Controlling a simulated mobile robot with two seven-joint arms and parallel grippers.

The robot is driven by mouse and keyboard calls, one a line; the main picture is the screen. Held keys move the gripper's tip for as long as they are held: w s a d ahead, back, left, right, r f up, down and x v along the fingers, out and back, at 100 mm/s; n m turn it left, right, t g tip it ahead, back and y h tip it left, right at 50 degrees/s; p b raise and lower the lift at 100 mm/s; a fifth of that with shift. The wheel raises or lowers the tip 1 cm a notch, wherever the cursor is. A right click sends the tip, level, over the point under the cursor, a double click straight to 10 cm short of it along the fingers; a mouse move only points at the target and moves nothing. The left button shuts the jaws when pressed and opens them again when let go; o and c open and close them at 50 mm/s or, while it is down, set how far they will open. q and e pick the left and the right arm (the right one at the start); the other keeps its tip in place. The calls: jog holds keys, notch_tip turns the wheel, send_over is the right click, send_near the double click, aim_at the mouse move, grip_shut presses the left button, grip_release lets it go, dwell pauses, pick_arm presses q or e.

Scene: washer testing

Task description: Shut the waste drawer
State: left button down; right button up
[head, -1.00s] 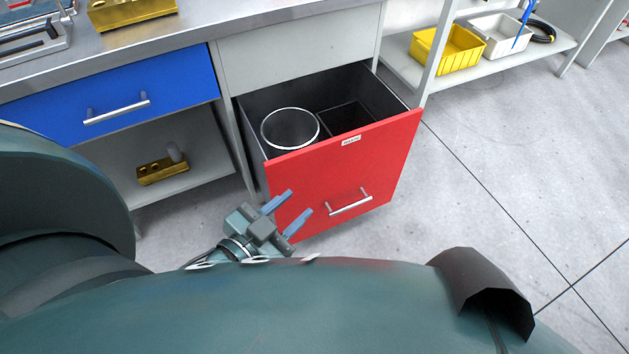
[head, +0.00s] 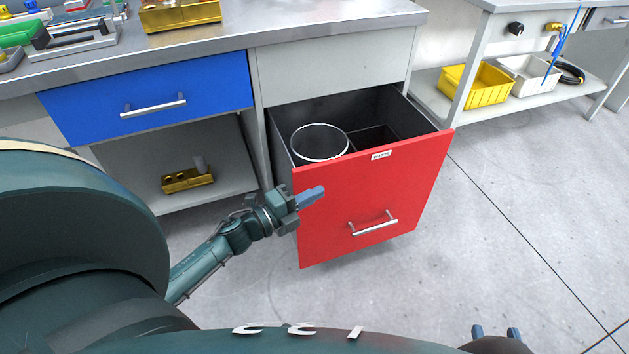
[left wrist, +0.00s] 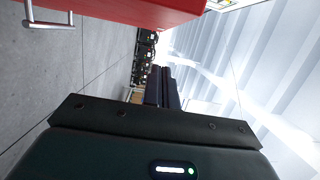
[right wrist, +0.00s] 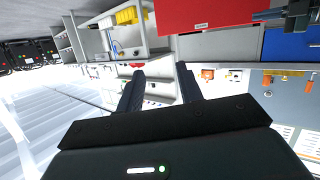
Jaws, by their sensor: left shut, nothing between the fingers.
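The waste drawer (head: 400,195) is pulled out, with a red front, a silver bar handle (head: 374,224) and a small white label. A round bin (head: 320,142) and a dark square compartment show inside it. My left gripper (head: 316,193) is shut and empty in front of the red front's upper left part; whether it touches cannot be told. In the left wrist view the red front (left wrist: 140,8) runs along the top, above the left fingers (left wrist: 163,80). My right gripper (head: 497,332) is open and empty at the bottom edge. The red front also shows in the right wrist view (right wrist: 205,14).
A closed blue drawer (head: 150,95) and an open shelf with a brass block (head: 187,180) are left of the waste drawer. Yellow (head: 480,85) and white bins stand on a rack at right. The floor (head: 530,170) right of the drawer is clear.

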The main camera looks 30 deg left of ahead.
aim_at(314, 179)
pick_arm(q)
jog(key=w, duration=0.1)
jog(key=w+a+b, duration=0.1)
jog(key=w, duration=0.1)
jog(key=shift+w+f, duration=0.1)
jog(key=shift+w, duration=0.2)
jog(key=shift+w+a, duration=0.35)
jog(key=shift+a, duration=0.15)
jog(key=shift+w+a, duration=0.1)
pick_arm(e)
jog(key=shift+w+a+f+t, duration=0.1)
jog(key=shift+a+t, duration=0.15)
jog(key=shift+t, duration=0.25)
